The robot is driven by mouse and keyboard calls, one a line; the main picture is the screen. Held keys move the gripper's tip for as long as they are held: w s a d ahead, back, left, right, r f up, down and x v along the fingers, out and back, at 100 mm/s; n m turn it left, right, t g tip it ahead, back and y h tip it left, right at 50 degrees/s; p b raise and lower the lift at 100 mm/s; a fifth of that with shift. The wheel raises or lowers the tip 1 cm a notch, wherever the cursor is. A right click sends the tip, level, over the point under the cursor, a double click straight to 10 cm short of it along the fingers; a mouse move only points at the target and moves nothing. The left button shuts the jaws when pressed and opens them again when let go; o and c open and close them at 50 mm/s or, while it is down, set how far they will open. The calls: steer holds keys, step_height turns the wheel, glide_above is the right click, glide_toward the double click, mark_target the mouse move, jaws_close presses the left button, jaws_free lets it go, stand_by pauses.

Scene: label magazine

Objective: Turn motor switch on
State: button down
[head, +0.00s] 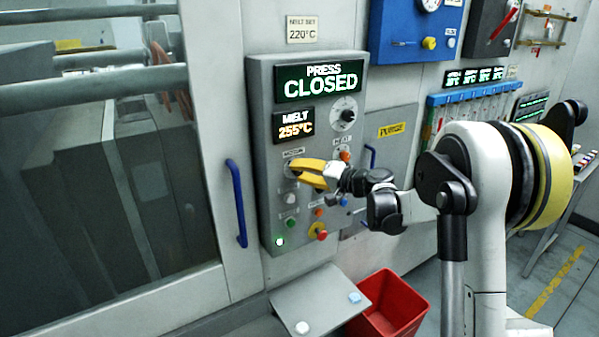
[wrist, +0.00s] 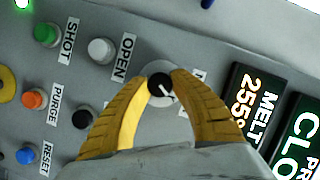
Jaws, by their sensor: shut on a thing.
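The grey control panel (head: 262,150) carries the motor switch, a small black rotary knob with a white pointer line. The knob (wrist: 161,86) shows between my fingertips in the wrist view, on a pale round plate. My gripper (head: 297,172) has yellow fingers and reaches the panel from the right; in the wrist view my gripper (wrist: 160,82) has its tips closed on the two sides of the knob. The label beside the knob is mostly hidden by a finger. In the head view the fingers hide the knob.
Near the knob are a white OPEN button (wrist: 101,50), a green SHOT button (wrist: 46,35), an orange PURGE button (wrist: 33,99) and a blue RESET button (wrist: 26,155). Displays read PRESS CLOSED (head: 321,80) and MELT 255°C (head: 294,124). A red bin (head: 407,295) stands below.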

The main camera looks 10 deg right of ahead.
steer(key=c, duration=1.1)
jaws_free()
steer(key=shift+a, duration=0.15)
steer(key=v, duration=1.2)
